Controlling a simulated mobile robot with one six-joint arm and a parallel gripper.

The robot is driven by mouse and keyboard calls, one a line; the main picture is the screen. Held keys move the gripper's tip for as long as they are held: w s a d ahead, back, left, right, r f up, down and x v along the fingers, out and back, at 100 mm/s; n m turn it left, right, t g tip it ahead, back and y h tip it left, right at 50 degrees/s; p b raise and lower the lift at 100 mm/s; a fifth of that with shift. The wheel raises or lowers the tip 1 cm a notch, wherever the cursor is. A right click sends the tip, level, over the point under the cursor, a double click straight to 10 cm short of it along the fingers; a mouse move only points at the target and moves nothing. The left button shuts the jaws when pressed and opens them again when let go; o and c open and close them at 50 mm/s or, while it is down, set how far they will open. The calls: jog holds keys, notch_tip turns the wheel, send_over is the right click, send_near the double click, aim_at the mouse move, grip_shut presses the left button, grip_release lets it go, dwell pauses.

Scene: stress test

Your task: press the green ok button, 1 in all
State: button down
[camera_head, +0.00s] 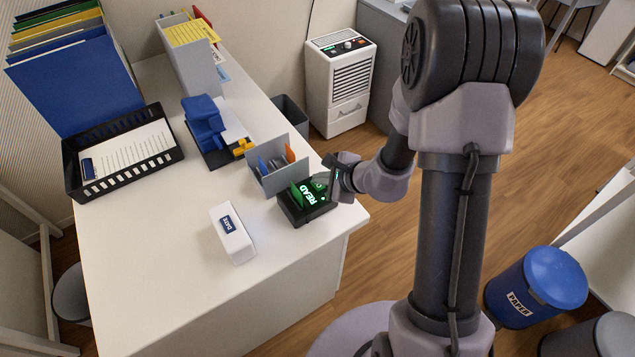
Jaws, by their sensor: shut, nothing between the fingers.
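A small black device (309,212) sits on the front right corner of the white desk. No "ok" label can be read from here. My gripper (323,181) is shut and empty. Its fingertips are right over or against the device's back right part; I cannot tell if they touch it.
A grey divided holder (270,182) with pens stands just behind the device. A white box marked "DATE" (233,236) lies to its left. A blue hole punch or stapler (203,122) and a black tray (75,180) are farther left. The desk's front (170,300) is clear.

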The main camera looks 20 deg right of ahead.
aim_at(320, 186)
jog(key=shift+r+p, duration=0.4)
jog(key=shift+r, duration=0.35)
notch_tip(320, 186, up, 5)
jog(key=p, duration=0.3)
jog(key=shift+r, duration=0.1)
dwell(0.5)
